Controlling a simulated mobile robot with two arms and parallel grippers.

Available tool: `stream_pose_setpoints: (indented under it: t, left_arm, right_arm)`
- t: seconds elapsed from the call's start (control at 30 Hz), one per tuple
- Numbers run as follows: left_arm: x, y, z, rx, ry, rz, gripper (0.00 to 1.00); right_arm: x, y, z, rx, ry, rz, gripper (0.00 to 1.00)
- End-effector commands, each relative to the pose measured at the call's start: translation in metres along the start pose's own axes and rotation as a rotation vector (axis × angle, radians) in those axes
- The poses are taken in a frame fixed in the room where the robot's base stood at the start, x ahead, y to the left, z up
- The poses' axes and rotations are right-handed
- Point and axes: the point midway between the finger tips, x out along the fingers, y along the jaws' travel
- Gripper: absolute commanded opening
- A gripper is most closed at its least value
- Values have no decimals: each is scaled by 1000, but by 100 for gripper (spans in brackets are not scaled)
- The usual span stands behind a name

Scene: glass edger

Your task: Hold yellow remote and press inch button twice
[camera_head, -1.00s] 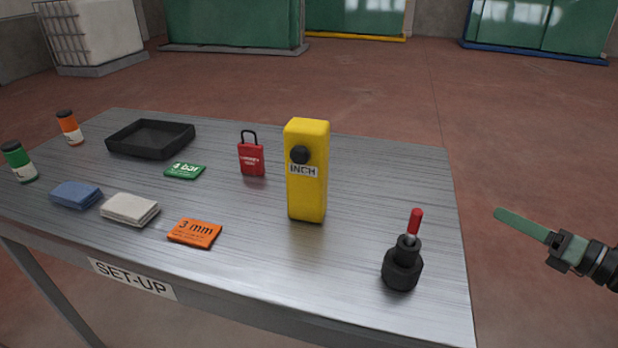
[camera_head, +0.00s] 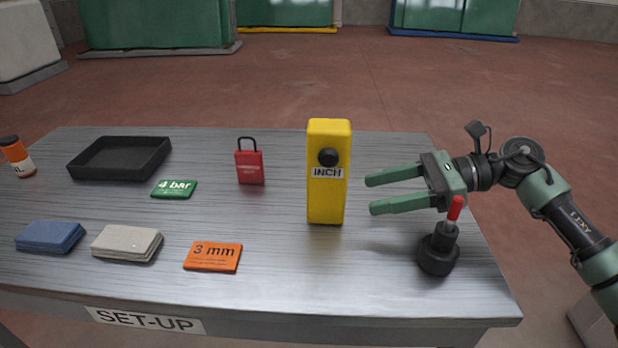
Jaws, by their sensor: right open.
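The yellow remote (camera_head: 328,204) stands upright on the metal table, right of the middle. Its front carries a round black button (camera_head: 328,157) above a white INCH label (camera_head: 327,172). My right gripper (camera_head: 370,194) is open and empty, with its two green fingers pointing left at the remote. The fingertips are a short way to the right of the remote and appear apart from it. My left gripper is not in view.
A black holder with a red-tipped tool (camera_head: 438,250) stands below the right gripper. A red padlock (camera_head: 249,166), green card (camera_head: 174,189), orange card (camera_head: 212,257), cloths (camera_head: 127,244) and black tray (camera_head: 119,161) lie leftward on the table (camera_head: 280,290).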

Motion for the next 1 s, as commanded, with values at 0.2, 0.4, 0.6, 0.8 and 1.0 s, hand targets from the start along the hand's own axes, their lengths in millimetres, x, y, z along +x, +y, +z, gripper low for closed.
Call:
stream_pose_setpoints:
  t: [0.2,0.4,0.6,0.8,1.0]
  left_arm:
    - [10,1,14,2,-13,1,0]
    - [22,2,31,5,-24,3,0]
    - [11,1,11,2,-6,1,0]
    - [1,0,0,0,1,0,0]
    - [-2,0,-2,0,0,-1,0]
  right_arm:
    - [26,1,2,0,-2,5,60]
    - [57,1,2,0,-2,5,60]
    - [81,1,-1,-1,-1,2,60]
    - [93,0,0,1,-1,1,60]
    - [96,0,0,1,-1,0,60]
